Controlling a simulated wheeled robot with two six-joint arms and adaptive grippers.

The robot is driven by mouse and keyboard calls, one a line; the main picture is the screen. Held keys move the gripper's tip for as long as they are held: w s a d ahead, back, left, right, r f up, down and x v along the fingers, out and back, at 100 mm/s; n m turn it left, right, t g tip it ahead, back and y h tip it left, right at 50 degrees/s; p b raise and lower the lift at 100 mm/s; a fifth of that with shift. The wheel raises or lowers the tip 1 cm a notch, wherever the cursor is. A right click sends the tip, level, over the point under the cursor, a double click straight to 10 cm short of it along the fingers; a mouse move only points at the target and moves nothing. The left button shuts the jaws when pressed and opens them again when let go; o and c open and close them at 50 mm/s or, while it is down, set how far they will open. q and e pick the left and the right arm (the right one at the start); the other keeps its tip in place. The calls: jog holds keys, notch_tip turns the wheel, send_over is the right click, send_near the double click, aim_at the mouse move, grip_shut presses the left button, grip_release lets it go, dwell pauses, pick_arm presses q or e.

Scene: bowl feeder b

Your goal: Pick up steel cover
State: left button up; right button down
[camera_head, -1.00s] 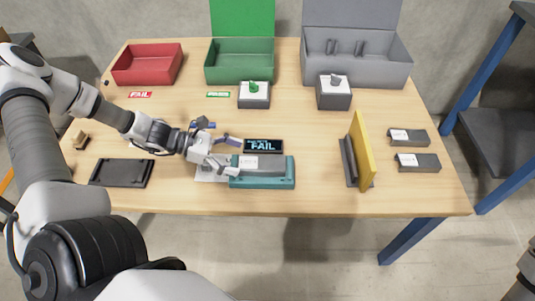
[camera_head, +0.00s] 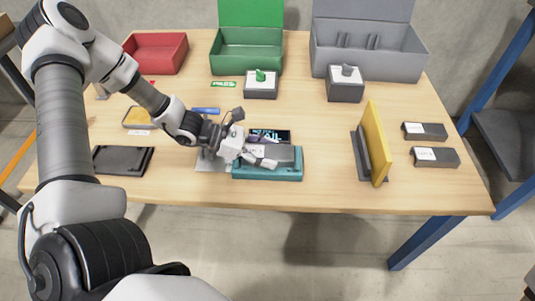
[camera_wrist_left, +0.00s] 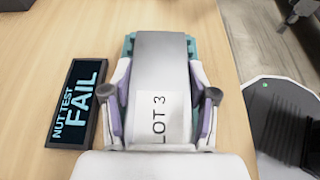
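The steel cover (camera_head: 284,154) is a grey block with a white label. It sits on a teal fixture (camera_head: 285,173) at the front middle of the table. In the left wrist view the cover (camera_wrist_left: 162,60) reads "LOT 3" and the teal fixture shows at its edges. My left gripper (camera_head: 262,151) is at the cover. In the left wrist view its two fingers (camera_wrist_left: 162,112) stand one on each side of the cover, spread apart. They look close to its sides; firm contact cannot be made out.
A "NUT TEST FAIL" display (camera_wrist_left: 75,103) stands beside the fixture. A yellow upright plate (camera_head: 376,143) stands to the right, a black tray (camera_head: 123,160) to the left. Red (camera_head: 158,54), green (camera_head: 247,62) and grey (camera_head: 366,64) bins line the back. Table between fixture and yellow plate is clear.

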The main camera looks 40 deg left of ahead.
aim_at(268, 151)
pick_arm(q)
jog(key=shift+c, duration=1.1)
jog(key=shift+r+p, duration=1.05)
jog(key=shift+r, duration=0.75)
jog(key=s+d+b, duration=0.1)
jog(key=s+d, duration=0.1)
jog(key=d, duration=0.1)
jog(key=s+d+b, duration=0.2)
jog(key=d, duration=0.1)
jog(key=s+d+b, duration=0.2)
jog(key=shift+s+d+r, duration=0.4)
jog(key=shift+s+d+r+p, duration=0.15)
jog(key=shift+s+d+p, duration=0.4)
jog(key=shift+p, duration=0.9)
jog(key=shift+s+d+r+p, duration=0.1)
jog(key=shift+s+d+p, duration=0.3)
jog(key=shift+d+p, duration=0.75)
jog(key=shift+s+d+r+p, duration=0.15)
jog(key=shift+s+d+p, duration=0.25)
jog(key=shift+p, duration=1.4)
